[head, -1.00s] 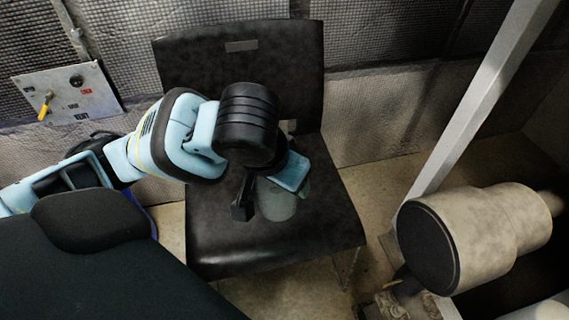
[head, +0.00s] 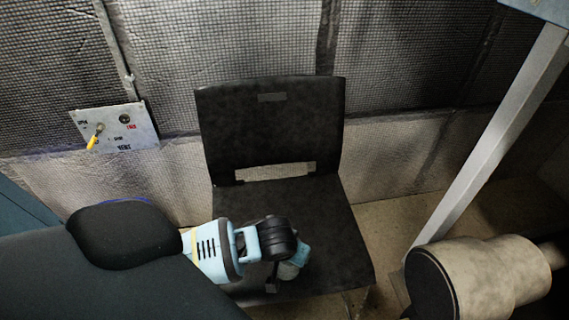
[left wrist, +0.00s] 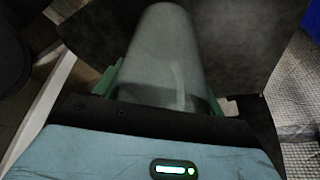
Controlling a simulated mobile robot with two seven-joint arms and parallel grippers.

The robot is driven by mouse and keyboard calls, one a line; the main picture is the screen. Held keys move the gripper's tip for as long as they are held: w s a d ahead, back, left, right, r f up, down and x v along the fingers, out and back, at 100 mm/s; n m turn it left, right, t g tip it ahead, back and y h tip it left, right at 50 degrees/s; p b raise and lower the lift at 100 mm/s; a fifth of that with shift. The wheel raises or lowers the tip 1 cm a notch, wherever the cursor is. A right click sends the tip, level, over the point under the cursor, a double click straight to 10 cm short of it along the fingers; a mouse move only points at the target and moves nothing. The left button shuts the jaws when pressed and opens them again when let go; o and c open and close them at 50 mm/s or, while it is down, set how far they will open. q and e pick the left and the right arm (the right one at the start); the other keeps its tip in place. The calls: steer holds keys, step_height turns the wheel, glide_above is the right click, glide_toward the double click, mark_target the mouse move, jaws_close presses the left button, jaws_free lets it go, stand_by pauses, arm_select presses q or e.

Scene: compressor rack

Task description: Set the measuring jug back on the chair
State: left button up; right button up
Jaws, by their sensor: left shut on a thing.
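The measuring jug (left wrist: 167,50) is a clear, greyish cylinder that fills the middle of the left wrist view. My left gripper (left wrist: 160,92) is shut on it, with a green finger on each side. In the head view my left gripper (head: 284,274) is low over the front part of the black chair (head: 305,215), and the wrist hides most of the jug. I cannot tell whether the jug touches the seat or hangs above it. My right gripper is not in view.
The visible seat behind and right of my gripper is bare. A quilted wall with a switch panel (head: 116,127) stands behind. A pale diagonal post (head: 490,140) and a beige cylinder with a dark end (head: 485,280) are at the right.

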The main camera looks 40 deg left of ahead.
arm_select(q)
steer(key=shift+s+a+f+p, duration=0.2)
steer(key=shift+s+a+f, duration=0.15)
steer(key=shift+s+f, duration=0.25)
steer(key=shift+s+a+f+p, duration=0.2)
steer(key=shift+s+a+f, duration=0.15)
steer(key=shift+f, duration=0.3)
steer(key=w+a+f+b, duration=0.1)
steer(key=w+a, duration=0.2)
steer(key=a, duration=0.1)
steer(key=w+a+f+b, duration=0.1)
steer(key=w+a+f, duration=0.1)
steer(key=w+a, duration=0.1)
steer(key=w+a+f+b, duration=0.1)
steer(key=w+a, duration=0.2)
steer(key=a, duration=0.2)
steer(key=shift+w+a+f, duration=0.25)
steer(key=shift+a+f, duration=0.1)
steer(key=shift+f, duration=0.1)
steer(key=shift+f+b, duration=0.2)
steer(key=shift+b, duration=0.1)
steer(key=o, duration=1.1)
